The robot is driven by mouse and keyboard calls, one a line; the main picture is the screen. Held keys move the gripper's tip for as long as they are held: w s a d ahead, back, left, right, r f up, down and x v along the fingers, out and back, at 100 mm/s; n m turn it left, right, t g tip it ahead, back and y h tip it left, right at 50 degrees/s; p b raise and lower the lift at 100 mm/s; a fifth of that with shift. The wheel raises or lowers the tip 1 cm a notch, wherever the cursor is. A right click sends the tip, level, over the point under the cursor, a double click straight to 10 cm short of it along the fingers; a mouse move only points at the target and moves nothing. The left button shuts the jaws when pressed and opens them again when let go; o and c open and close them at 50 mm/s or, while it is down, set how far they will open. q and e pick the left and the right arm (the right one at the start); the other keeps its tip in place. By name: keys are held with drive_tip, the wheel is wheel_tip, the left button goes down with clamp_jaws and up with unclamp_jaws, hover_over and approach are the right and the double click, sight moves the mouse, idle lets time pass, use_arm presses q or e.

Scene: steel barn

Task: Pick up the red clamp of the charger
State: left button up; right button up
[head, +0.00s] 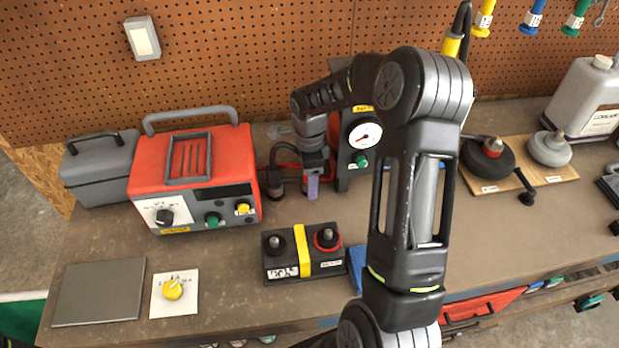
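The red charger (190,170) stands at the back left of the bench, with a grey handle, a black knob and green and yellow buttons. My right gripper (312,188) points down just right of the charger, above the bench. I cannot tell whether its fingers are apart. A bit of red (287,168) shows beside and behind the gripper; whether it is the red clamp or its cable is unclear, as the gripper hides much of it. A dark clamp-like piece with a black cable (275,184) is between charger and gripper. My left gripper is not in view.
A black battery (279,267) with a yellow strap and a red-ringed right terminal stands in front. A gauge unit (364,134) is behind my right arm. Pegboard closes the back.

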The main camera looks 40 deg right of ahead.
drive_tip(key=shift+f, duration=0.1)
drive_tip(key=shift+c, duration=0.2)
idle(0.4)
clamp_jaws()
idle(0.5)
